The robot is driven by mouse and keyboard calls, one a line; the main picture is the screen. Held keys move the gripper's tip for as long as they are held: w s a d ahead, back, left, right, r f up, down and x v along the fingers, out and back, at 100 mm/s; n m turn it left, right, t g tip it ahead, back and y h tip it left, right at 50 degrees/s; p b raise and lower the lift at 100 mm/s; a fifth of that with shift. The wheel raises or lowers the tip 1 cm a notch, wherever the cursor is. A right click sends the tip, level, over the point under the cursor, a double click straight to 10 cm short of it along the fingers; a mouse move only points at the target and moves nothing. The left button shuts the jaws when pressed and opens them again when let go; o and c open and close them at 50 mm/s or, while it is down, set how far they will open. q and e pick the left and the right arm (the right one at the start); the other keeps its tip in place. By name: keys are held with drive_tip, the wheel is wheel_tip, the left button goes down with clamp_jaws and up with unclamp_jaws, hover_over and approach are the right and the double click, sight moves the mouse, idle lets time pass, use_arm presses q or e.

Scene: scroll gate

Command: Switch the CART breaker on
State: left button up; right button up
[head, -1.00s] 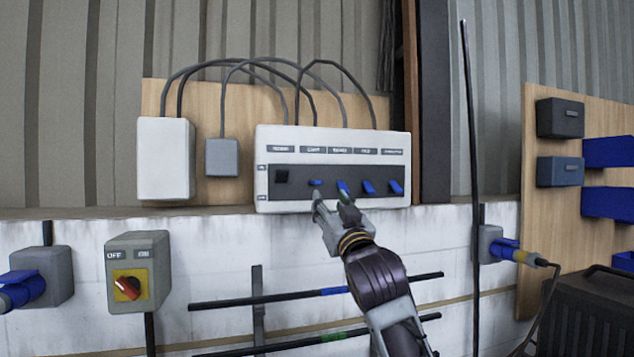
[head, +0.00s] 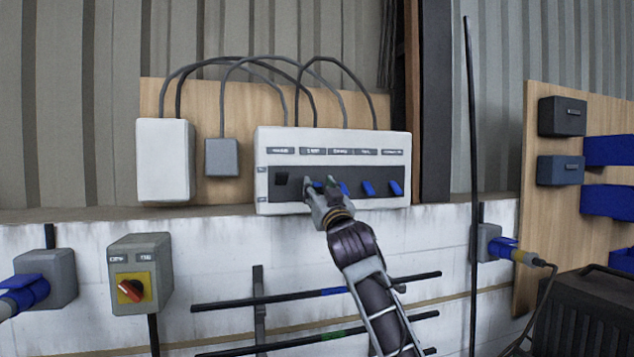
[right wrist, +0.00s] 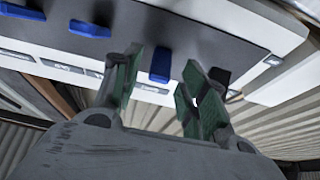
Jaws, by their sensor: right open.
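The white breaker panel (head: 335,142) hangs on a wooden board, with a dark strip holding one black switch (head: 281,182) at the left and several blue levers. Labels run above them; they are too blurred to read surely. My right gripper (head: 319,186) is open at the second switch from the left, a blue lever (head: 317,185) partly hidden by the fingers. In the right wrist view this lever (right wrist: 160,65) shows between the two green-lined fingertips, with a gap on each side. The black switch (right wrist: 220,76) is just beyond the right finger. My left gripper is out of view.
Another blue lever (head: 343,187) stands close to the right finger. A rotary switch box (head: 140,270) and a plugged socket (head: 45,280) are at lower left. A thin dark pole (head: 472,150) stands right of the panel. Horizontal rods cross the wall below.

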drive_tip(key=shift+p+x, duration=0.4)
drive_tip(key=shift+x, duration=0.95)
clamp_jaws()
